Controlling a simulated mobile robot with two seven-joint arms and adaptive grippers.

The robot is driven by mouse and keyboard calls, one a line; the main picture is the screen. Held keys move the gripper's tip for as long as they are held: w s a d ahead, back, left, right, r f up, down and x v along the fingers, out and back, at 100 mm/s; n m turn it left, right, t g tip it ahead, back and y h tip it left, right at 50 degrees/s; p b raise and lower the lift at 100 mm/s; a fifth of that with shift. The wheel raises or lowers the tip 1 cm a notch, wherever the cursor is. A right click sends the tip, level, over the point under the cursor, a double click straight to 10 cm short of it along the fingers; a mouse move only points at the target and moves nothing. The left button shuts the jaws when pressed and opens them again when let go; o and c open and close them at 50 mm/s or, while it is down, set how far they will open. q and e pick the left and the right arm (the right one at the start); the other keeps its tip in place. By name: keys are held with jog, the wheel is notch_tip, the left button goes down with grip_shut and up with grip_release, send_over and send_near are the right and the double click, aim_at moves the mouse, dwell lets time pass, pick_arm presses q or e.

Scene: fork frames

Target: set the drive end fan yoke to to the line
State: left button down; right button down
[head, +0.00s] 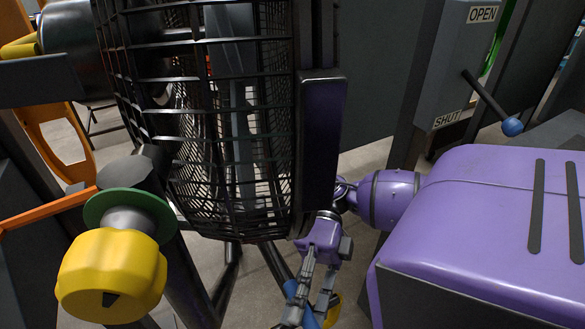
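A large fan with a black wire cage (235,140) fills the middle left. Its yoke cannot be told apart with certainty, and no marked line can be made out. A yellow lobed knob (111,276) with a small black pointer sits on a green disc (130,213) at the lower left, at the fan's side. My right gripper (308,312) is below the fan's right edge, fingers down and apart. A blue part (307,317) lies by or behind its fingers; I cannot tell if they touch. My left gripper is not in view.
A grey box (450,70) marked OPEN and SHUT stands at the upper right, with a blue-balled lever (512,127). A dark panel with purple edges (323,140) stands close beside the cage. Orange frame parts (60,135) are at the left. Some grey floor shows between.

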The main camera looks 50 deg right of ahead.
dwell(0.3)
jog(key=c, duration=1.6)
grip_release()
